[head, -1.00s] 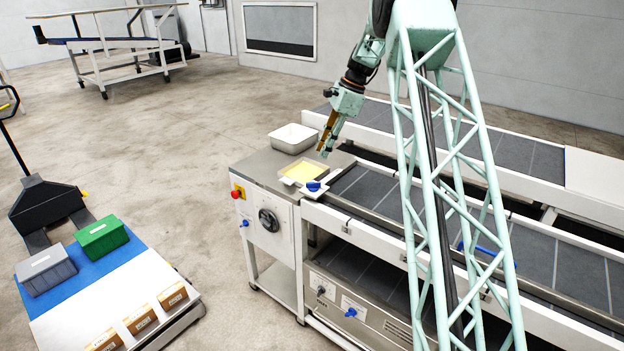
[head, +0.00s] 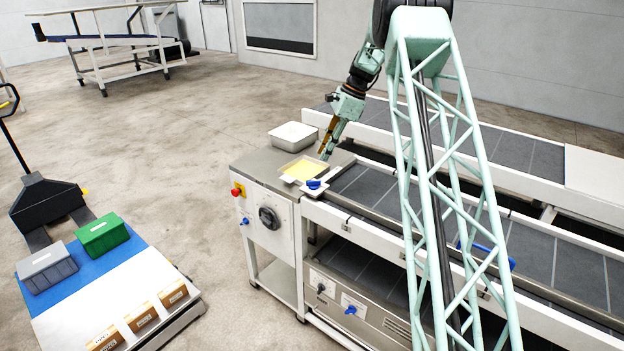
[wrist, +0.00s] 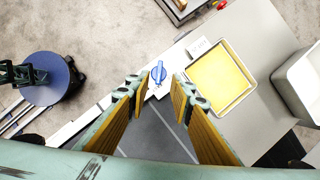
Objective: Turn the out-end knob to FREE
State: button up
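A blue knob (head: 315,184) sits on a small white plate at the near end of the belt, beside a shallow tray. The same knob (wrist: 158,72) shows in the wrist view, with its grip bar running roughly up and down the picture. Its plate markings are too small to read, so I cannot tell its setting or confirm that it is the out-end knob. My gripper (head: 324,156) is above the belt end near the knob, pointing down. In the wrist view my gripper (wrist: 157,87) is open and empty, with the knob framed beyond and between its fingertips, apparently not touching.
The tray with a yellow inside (head: 300,171) and a white bin (head: 293,137) stand close by on the grey top. A red button (head: 236,192), a black handwheel (head: 269,218) and another blue knob (head: 350,310) are on the machine's front. The belt (head: 365,187) is clear near the gripper.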

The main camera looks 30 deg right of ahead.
aim_at(311, 181)
jog(key=p+x, duration=0.1)
jog(key=x, duration=1.1)
jog(key=shift+f, duration=0.35)
grip_shut()
